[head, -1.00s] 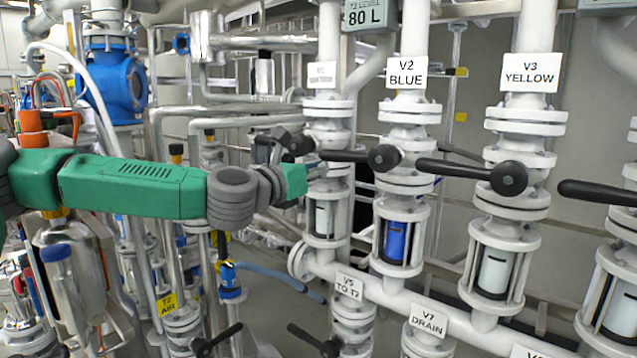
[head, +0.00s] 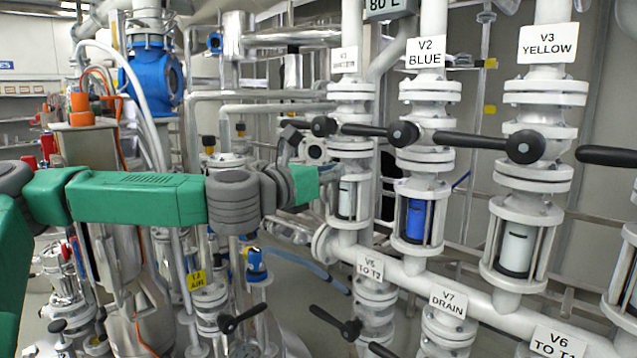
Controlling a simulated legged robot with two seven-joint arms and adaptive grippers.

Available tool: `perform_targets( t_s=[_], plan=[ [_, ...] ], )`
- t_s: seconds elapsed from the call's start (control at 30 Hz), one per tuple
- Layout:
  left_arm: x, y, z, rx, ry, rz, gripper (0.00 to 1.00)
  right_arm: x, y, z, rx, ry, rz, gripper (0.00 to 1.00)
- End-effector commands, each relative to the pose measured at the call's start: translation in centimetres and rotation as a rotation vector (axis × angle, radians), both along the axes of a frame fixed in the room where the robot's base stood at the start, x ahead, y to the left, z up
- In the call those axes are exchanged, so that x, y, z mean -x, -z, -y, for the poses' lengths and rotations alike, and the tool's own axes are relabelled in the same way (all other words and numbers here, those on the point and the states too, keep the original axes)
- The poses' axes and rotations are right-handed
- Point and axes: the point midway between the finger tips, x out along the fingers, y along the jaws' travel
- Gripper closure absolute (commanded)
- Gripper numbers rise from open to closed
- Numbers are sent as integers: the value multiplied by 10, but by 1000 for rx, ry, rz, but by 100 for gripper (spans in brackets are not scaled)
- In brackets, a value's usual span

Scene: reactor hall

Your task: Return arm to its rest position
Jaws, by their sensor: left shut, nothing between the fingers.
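My green and grey left arm comes in from the left at mid-height. Its gripper (head: 330,174) is shut and empty, small and partly hidden by its own wrist. It shows in front of the leftmost valve column, below that valve's black handle (head: 323,126) and beside the sight glass (head: 347,198). I cannot tell whether it touches the column. The handles of V2 (head: 402,134) and V3 (head: 524,147) point left, roughly level. My right gripper is out of view.
Several pipes crowd behind the arm. Open floor is scarce.

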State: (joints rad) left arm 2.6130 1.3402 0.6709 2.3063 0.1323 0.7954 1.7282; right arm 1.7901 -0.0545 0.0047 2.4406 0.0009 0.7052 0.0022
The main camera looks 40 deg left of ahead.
Motion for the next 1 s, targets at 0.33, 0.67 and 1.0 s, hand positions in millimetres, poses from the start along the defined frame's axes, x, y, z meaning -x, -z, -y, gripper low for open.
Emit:
perform_targets(
  t_s=[0.33,0.67,1.0],
  plan=[
    [35,5,-10,9,-2,-2,100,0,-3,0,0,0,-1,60],
    [35,10,0,-30,8,-16,100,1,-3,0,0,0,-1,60],
    [36,191,94,-808,305,-293,100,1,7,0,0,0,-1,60]
  ],
)
